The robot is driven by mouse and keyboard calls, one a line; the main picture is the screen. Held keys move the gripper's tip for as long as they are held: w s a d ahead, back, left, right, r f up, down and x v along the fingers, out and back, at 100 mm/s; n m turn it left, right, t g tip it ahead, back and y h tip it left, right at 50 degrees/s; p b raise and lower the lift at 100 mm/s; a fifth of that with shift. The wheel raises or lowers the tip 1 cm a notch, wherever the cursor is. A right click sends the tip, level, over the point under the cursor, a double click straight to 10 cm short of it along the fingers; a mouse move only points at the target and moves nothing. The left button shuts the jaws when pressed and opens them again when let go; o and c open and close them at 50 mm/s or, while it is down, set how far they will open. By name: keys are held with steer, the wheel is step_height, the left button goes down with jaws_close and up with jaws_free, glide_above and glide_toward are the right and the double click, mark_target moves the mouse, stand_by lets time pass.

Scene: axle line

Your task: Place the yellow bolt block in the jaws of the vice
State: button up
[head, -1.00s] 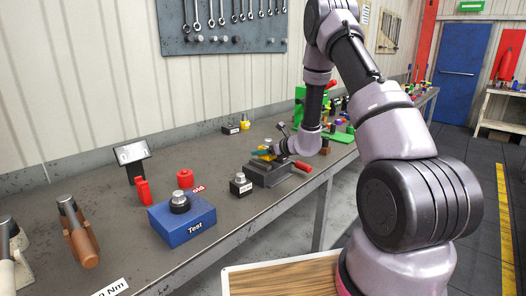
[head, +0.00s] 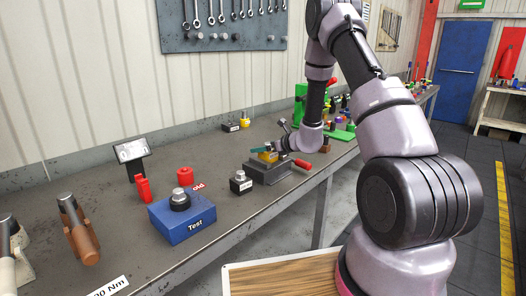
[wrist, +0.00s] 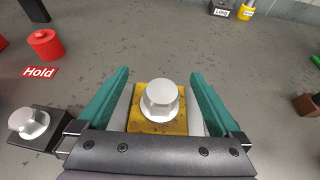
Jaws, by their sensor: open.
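The yellow bolt block (head: 268,156) sits at the vice (head: 270,172), low between its jaws as far as the head view shows. In the wrist view the block (wrist: 145,126), with a silver hex bolt head on top, lies between my two teal fingers. Light grey strips, seemingly the vice jaws (wrist: 194,114), show on both sides of it. My gripper (wrist: 158,85) is open, with a gap between each finger and the block. In the head view my gripper (head: 264,151) is at the top of the vice. The block's underside is hidden.
A dark bolt block (head: 240,184) stands left of the vice, near the blue Test box (head: 182,217) and a red cylinder (head: 185,174). The vice's red handle (head: 303,164) points right. Another yellow piece (head: 245,119) stands behind. Bench behind the vice is mostly clear.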

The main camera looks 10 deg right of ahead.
steer(key=v, duration=1.1)
steer(key=s+a+r+n+g+y, duration=0.1)
steer(key=s+a+r+n+g, duration=0.2)
steer(key=s+a+r+n, duration=0.35)
steer(key=s+a+r+n+g+y, duration=0.25)
steer(key=s+r+n, duration=0.5)
steer(key=r, duration=0.45)
steer(key=s+d+r+n+t+h, duration=0.1)
steer(key=s+d+r+n+h, duration=0.3)
steer(key=s, duration=0.4)
steer(key=s+d+r+n+h, duration=0.4)
steer(key=s+r+n+h, duration=0.1)
steer(key=s, duration=0.4)
steer(key=shift+s+d+n+t, duration=0.25)
steer(key=shift+n+t, duration=0.1)
steer(key=shift+n, duration=0.55)
steer(key=shift+h, duration=0.25)
steer(key=shift+c, duration=0.3)
